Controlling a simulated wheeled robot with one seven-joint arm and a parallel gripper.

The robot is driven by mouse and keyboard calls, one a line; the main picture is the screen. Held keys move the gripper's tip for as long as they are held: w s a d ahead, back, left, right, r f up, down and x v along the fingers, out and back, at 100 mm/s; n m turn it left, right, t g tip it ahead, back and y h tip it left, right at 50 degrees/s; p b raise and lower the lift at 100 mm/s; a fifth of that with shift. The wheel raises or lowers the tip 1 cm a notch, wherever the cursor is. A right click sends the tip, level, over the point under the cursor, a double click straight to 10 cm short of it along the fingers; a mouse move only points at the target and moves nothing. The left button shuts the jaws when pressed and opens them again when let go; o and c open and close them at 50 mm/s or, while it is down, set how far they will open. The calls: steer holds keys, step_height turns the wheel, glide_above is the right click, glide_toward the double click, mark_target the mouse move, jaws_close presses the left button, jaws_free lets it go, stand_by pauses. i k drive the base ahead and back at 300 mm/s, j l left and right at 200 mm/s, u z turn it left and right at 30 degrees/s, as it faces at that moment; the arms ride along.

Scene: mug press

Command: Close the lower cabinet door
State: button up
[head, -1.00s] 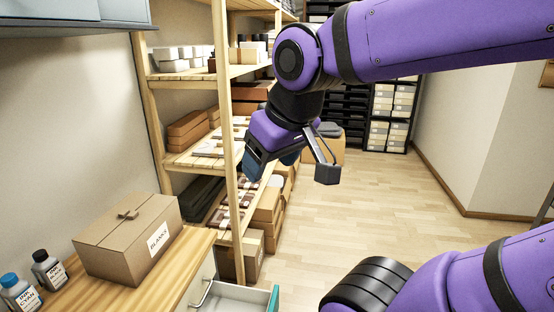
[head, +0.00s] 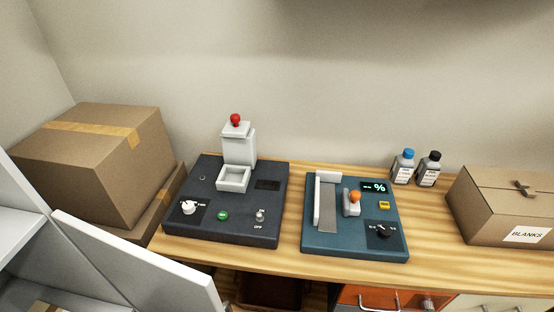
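A white door-like panel (head: 140,268) stands swung out at the lower left of the head view, in front of the wooden workbench (head: 290,262). Its lower part is cut off by the picture edge. It appears to belong to a white cabinet (head: 22,215) with a shelf at the left edge; I cannot tell for sure that it is the lower door, and its hinge is not clear. My gripper is out of view.
An orange drawer (head: 390,299) sits under the bench at the right.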

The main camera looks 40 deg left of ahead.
mark_target(152, 282)
steer(key=u, duration=3.55)
steer(key=k+z, duration=0.15)
steer(key=k, duration=0.2)
steer(key=l, duration=0.1)
